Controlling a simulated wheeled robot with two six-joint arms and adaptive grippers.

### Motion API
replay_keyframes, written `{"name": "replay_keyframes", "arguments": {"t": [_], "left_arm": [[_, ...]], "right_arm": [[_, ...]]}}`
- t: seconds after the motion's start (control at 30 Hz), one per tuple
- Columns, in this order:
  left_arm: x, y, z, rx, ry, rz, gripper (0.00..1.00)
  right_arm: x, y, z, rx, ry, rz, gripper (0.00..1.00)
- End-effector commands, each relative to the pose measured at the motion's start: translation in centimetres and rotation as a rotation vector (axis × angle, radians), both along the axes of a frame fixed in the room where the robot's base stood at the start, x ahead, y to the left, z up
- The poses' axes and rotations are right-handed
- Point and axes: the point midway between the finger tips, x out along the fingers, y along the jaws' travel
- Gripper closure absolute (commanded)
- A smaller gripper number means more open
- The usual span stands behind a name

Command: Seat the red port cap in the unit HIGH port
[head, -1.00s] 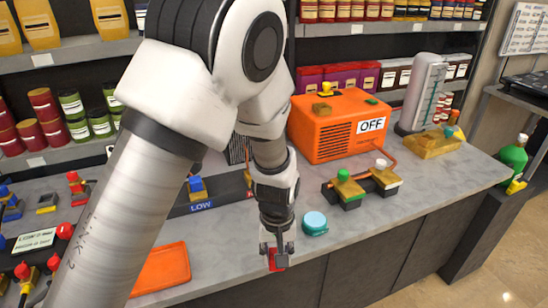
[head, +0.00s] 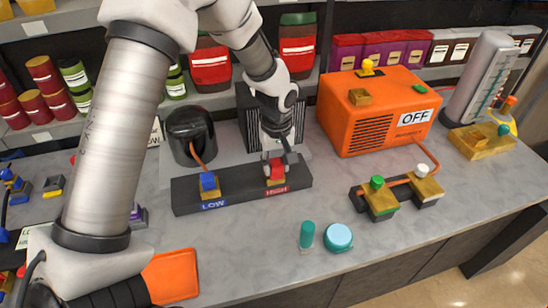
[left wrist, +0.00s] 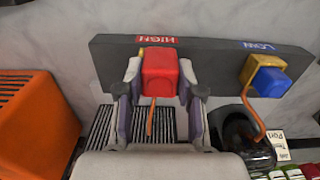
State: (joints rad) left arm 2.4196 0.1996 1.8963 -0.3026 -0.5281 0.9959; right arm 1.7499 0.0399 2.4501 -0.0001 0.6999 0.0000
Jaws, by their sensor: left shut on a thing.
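The red port cap (head: 276,168) is between the fingers of my left gripper (head: 279,163), at the HIGH port of the dark unit block (head: 240,192). In the left wrist view the red cap (left wrist: 160,73) sits between the two fingertips of the left gripper (left wrist: 160,80), with a bit of yellow port showing beside it. It covers most of the HIGH port, so I cannot tell how deep it sits. The LOW port carries a blue cap (head: 208,181) on a brass fitting. My right gripper is not in view.
An orange OFF machine (head: 375,112) stands right of the unit. A black canister (head: 191,135) stands behind LOW. Two brass valve fittings, a teal cylinder (head: 307,234) and a round teal piece (head: 338,237) are to the right. An orange tray (head: 172,276) lies at front left.

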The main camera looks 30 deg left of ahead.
Motion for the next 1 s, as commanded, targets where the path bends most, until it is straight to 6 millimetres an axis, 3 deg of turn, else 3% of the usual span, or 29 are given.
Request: {"name": "replay_keyframes", "arguments": {"t": [0.1, 0.2, 0.4, 0.73, 0.77, 0.8, 0.83, 1.0], "left_arm": [[2.1, 1.9, 0.0, 0.001, 0.001, 0.002, 0.98], [2.7, 2.6, -0.5, 0.001, 0.003, 0.000, 0.98], [2.7, 2.6, -3.5, 0.002, 0.004, -0.003, 0.98], [2.7, 2.6, -4.2, 0.001, 0.001, -0.003, 0.98], [2.7, 2.6, -4.2, 0.001, 0.001, -0.003, 0.60], [2.8, 2.6, -4.2, 0.001, 0.001, -0.003, 0.46], [2.7, 2.6, -4.2, 0.001, 0.001, -0.003, 0.38], [2.7, 2.6, -4.1, 0.001, 0.001, -0.003, 0.38]], "right_arm": [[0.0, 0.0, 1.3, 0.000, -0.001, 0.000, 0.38], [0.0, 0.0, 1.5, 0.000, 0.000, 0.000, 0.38], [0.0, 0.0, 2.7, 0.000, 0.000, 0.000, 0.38], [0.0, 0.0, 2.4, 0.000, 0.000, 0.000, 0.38], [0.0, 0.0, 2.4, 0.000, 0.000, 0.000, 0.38], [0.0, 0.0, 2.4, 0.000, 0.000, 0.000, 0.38], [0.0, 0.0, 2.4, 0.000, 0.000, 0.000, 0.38], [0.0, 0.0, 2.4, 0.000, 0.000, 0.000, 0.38]]}}
